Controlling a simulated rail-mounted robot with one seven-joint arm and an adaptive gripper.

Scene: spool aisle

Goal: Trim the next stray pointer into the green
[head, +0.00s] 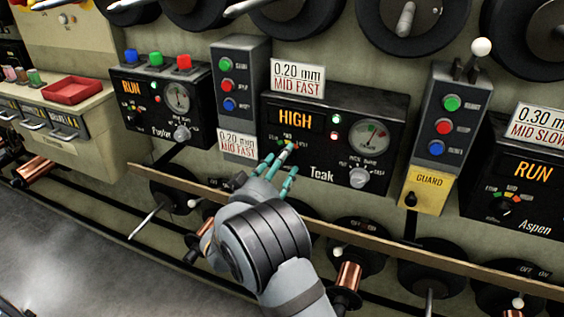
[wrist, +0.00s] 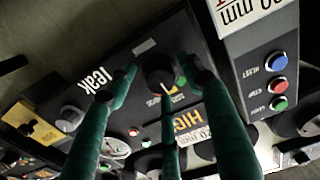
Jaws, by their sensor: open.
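The Teak panel (head: 316,173) has an amber display (head: 295,117) reading HIGH and a round gauge (head: 369,135). My gripper (head: 281,162) is in front of its lower left, hiding the small dial there. In the wrist view the panel appears upside down. The dark dial knob (wrist: 158,73) with a pale pointer sits between my teal fingers (wrist: 160,78), which are open around it. A coloured scale (wrist: 176,91) shows beside the knob; I cannot tell which colour the pointer meets, nor whether the fingers touch the knob.
The Poplar panel (head: 144,113) at left and Aspen panel (head: 520,205) at right read RUN. Button boxes (head: 235,60) and (head: 447,85) flank Teak; the right one has a yellow GUARD cover (head: 424,190). A wooden rail (head: 400,250) runs below. A second Teak knob (head: 358,178) stands right of my gripper.

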